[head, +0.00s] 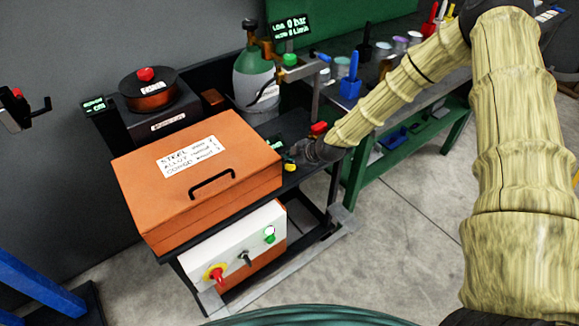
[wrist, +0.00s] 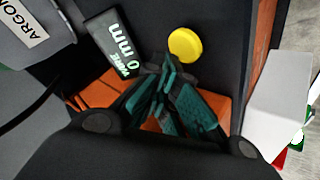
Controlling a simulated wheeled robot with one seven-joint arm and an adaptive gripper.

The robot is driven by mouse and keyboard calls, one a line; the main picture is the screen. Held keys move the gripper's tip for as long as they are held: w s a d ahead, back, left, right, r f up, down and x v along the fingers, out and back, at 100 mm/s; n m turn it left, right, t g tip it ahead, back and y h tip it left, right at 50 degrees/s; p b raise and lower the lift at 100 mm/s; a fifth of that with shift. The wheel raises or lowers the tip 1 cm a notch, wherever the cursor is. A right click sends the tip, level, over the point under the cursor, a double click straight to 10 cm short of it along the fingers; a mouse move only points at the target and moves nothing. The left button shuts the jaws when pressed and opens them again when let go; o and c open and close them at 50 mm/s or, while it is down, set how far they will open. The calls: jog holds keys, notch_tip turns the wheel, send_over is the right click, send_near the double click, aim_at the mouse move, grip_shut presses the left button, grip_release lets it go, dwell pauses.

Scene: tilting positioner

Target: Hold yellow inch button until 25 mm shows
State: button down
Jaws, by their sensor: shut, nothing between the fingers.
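The round yellow button (wrist: 185,45) shows whole in the wrist view, and as a small yellow spot in the head view (head: 290,167). Beside it in the wrist view is a black display (wrist: 118,42) reading "WIRE 0 mm"; in the head view it is a small dark panel with green text (head: 276,142), too small to read. My gripper (wrist: 165,72) is shut and empty, its teal fingertips just below the yellow button in the wrist picture. Whether they touch it I cannot tell. In the head view my gripper (head: 300,153) is low over the cart's right side.
An orange box (head: 245,150) with a handle stands left of my gripper. Below it a white panel (head: 240,250) carries a red stop knob and a green button. A gas bottle (head: 255,85), a clamp (head: 315,75) and a red object (head: 319,128) stand nearby.

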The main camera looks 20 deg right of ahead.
aim_at(289, 167)
jog(key=shift+f, duration=0.35)
jog(key=shift+f+b, duration=0.45)
jog(key=shift+b, duration=0.2)
dwell(0.7)
jog(key=shift+r, duration=0.15)
dwell(2.8)
jog(key=shift+r+p, duration=0.4)
jog(key=shift+r, duration=0.35)
jog(key=shift+r+p, duration=1.3)
jog(key=shift+r, duration=1.2)
